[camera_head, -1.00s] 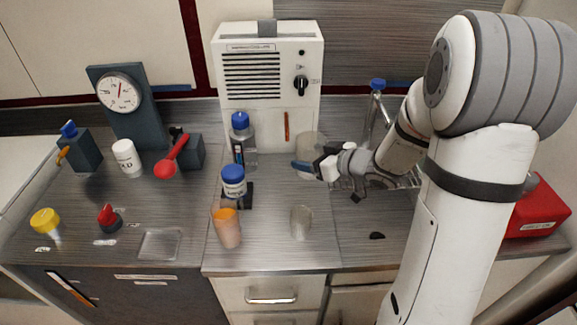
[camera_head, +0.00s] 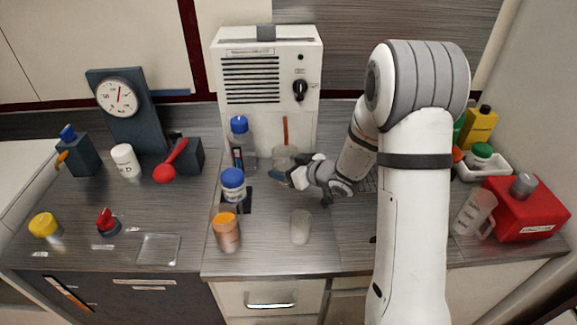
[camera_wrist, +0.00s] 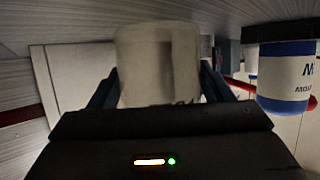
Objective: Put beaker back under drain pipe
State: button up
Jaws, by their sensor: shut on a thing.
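The beaker (camera_head: 284,157) is a clear, greyish cup. It also shows upright in my jaws in the wrist view (camera_wrist: 158,62). My gripper (camera_head: 283,173) is shut on it, reaching in from the right in front of the white machine (camera_head: 267,62). The drain pipe (camera_head: 285,129) is a thin orange-brown vertical tube on the machine's front. In the head view the beaker's rim appears just below the pipe's visible lower end. I cannot tell whether the beaker touches the counter or sits exactly beneath the pipe.
A blue-capped bottle (camera_head: 241,143) and a blue-lidded jar (camera_head: 233,184) stand close left of the beaker. An orange-topped container (camera_head: 227,232) and a clear cup (camera_head: 300,226) stand in front. A red box (camera_head: 527,208) is at the right.

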jog(key=shift+f, duration=0.2)
jog(key=o, duration=1.1)
jog(key=shift+o, duration=0.2)
jog(key=shift+r, duration=0.15)
